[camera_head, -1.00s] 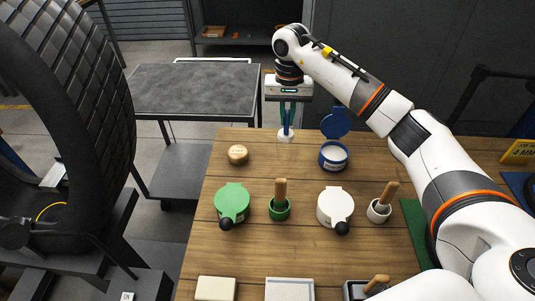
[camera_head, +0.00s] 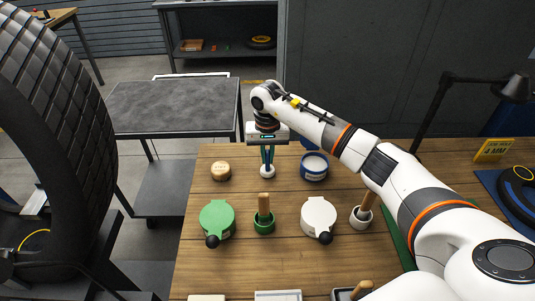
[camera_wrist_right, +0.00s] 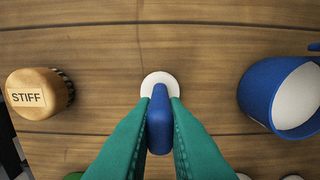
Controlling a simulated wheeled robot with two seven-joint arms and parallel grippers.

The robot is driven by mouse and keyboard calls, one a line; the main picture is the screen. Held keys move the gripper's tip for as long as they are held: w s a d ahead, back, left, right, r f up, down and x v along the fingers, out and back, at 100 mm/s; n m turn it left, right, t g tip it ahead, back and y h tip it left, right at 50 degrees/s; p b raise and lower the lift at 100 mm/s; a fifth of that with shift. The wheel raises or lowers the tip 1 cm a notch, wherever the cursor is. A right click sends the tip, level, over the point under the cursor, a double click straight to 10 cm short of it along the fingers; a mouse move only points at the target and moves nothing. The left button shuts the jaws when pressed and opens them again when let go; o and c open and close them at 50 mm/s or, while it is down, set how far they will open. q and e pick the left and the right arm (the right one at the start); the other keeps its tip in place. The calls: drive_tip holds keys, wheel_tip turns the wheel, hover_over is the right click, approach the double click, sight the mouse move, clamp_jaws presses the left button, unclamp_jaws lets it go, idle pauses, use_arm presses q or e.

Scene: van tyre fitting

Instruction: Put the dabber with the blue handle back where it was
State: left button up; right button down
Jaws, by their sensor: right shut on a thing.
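My right gripper (camera_head: 267,161) is shut on the blue handle (camera_wrist_right: 158,122) of a dabber and points straight down. A small white round piece (camera_head: 267,171) shows at the handle's lower end; it also shows in the right wrist view (camera_wrist_right: 160,83). I cannot tell whether it is a cup or the dabber's foot, or whether it touches the table. It is between the wooden "STIFF" brush (camera_head: 220,171) on the left and the open blue tin (camera_head: 314,167) on the right. My left gripper is out of view.
The wooden table (camera_head: 285,263) also holds a green tin (camera_head: 216,219), a green cup (camera_head: 264,224) with a wooden-handled dabber, a white tin (camera_head: 318,217) and a white cup (camera_head: 361,218) with another. A big tyre (camera_head: 60,130) stands at the left.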

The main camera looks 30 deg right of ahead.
drive_tip(key=c, duration=1.5)
unclamp_jaws()
drive_tip(key=shift+o, duration=0.2)
drive_tip(key=shift+r+p, duration=0.15)
drive_tip(key=shift+p, duration=0.15)
drive_tip(key=shift+r, duration=0.25)
wheel_tip(320, 180, up, 11)
drive_tip(key=b, duration=0.3)
drive_tip(key=shift+r, duration=0.2)
drive_tip(key=shift+f, duration=0.1)
